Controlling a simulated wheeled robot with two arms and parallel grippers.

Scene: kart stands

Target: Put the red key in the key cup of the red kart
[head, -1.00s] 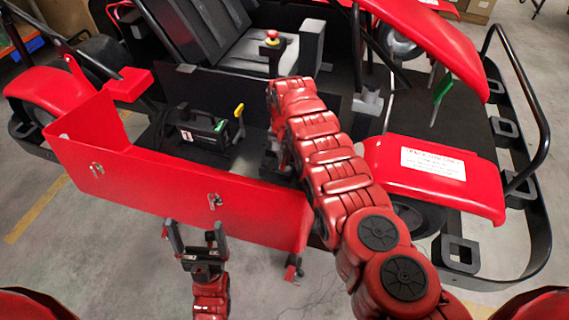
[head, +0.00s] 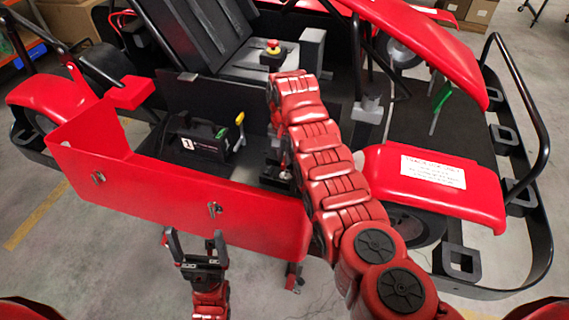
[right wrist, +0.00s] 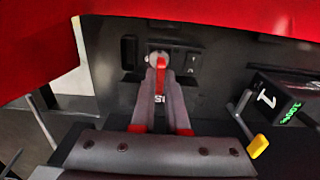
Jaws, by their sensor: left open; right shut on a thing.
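The red kart fills the head view, with its red side panel (head: 170,190) folded toward me. My right arm reaches over this panel into the kart, and the right gripper is mostly hidden there in the head view. In the right wrist view, my right gripper (right wrist: 159,78) is shut on the red key (right wrist: 161,63). The key's tip is in front of a round silver fitting (right wrist: 153,56) on a dark panel; I cannot tell whether they touch. I cannot make out the key cup for certain. My left gripper (head: 196,246) is open and empty, in front of the side panel.
A black battery box (head: 198,145) with a yellow-handled lever (head: 239,120) sits inside the kart, left of my right arm. A red emergency button (head: 273,47) stands by the seat. A black tube bumper (head: 525,120) bounds the right. Grey floor lies in front.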

